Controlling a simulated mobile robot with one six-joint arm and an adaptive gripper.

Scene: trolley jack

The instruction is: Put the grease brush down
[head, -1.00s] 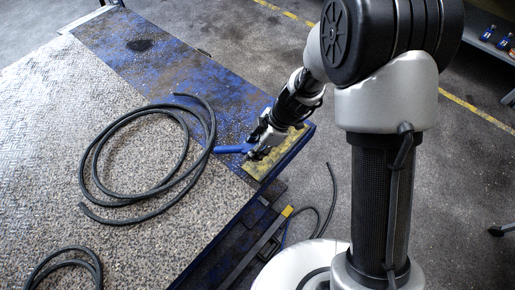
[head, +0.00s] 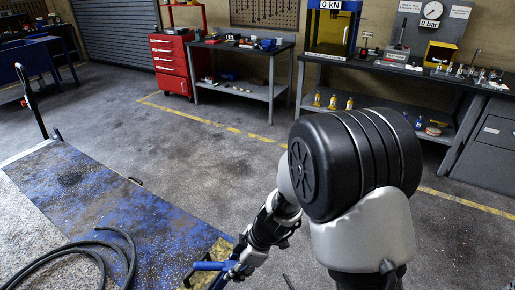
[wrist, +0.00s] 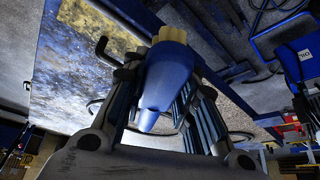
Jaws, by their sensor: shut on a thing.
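My gripper (head: 232,269) is at the lower middle of the head view, at the near end of the worn blue strip (head: 110,225). It is shut on the grease brush, whose blue handle (head: 208,266) sticks out to the left. In the wrist view the brush's blue body (wrist: 168,72) sits between the fingers, with pale yellow bristles (wrist: 172,34) at its far end. The fingers hide part of the brush. I cannot tell whether the brush touches the surface below.
A black hose (head: 60,257) lies coiled at the lower left. Behind stand a red tool cabinet (head: 172,65), a grey bench (head: 240,88) with small items, and a bench with a blue-framed press (head: 342,30) and a gauge (head: 430,24). The grey floor (head: 190,150) between is clear.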

